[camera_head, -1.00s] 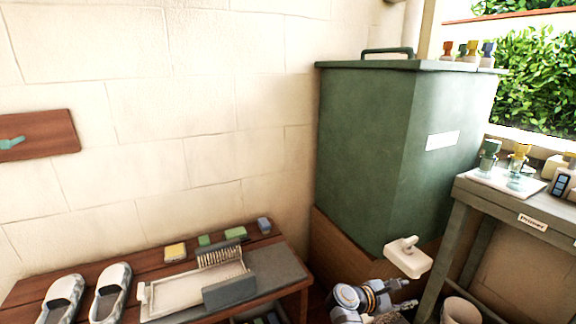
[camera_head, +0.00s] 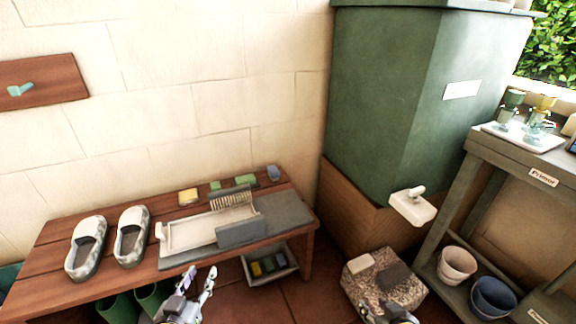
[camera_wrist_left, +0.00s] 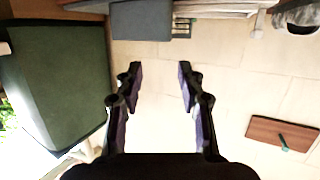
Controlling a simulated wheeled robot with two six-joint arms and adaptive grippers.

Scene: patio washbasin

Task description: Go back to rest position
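My left gripper (camera_head: 196,282) shows at the bottom of the head view, in front of the wooden bench (camera_head: 45,262). In the left wrist view its two fingers (camera_wrist_left: 160,72) stand wide apart with nothing between them, and the pale wall (camera_wrist_left: 225,85) lies beyond. My right gripper (camera_head: 378,310) shows at the bottom edge of the head view, in front of the speckled stone block (camera_head: 408,292). It is partly cut off, its fingers look apart, and I see nothing held in it.
White slippers (camera_head: 87,246) and a white tray with a brush (camera_head: 190,232) lie on the bench. Green boots (camera_head: 118,308) and a bin (camera_head: 270,278) are beneath. A green tank (camera_head: 385,100) with a tap (camera_head: 412,207) stands behind. A shelf table (camera_head: 450,180) holds pots (camera_head: 457,264) at right.

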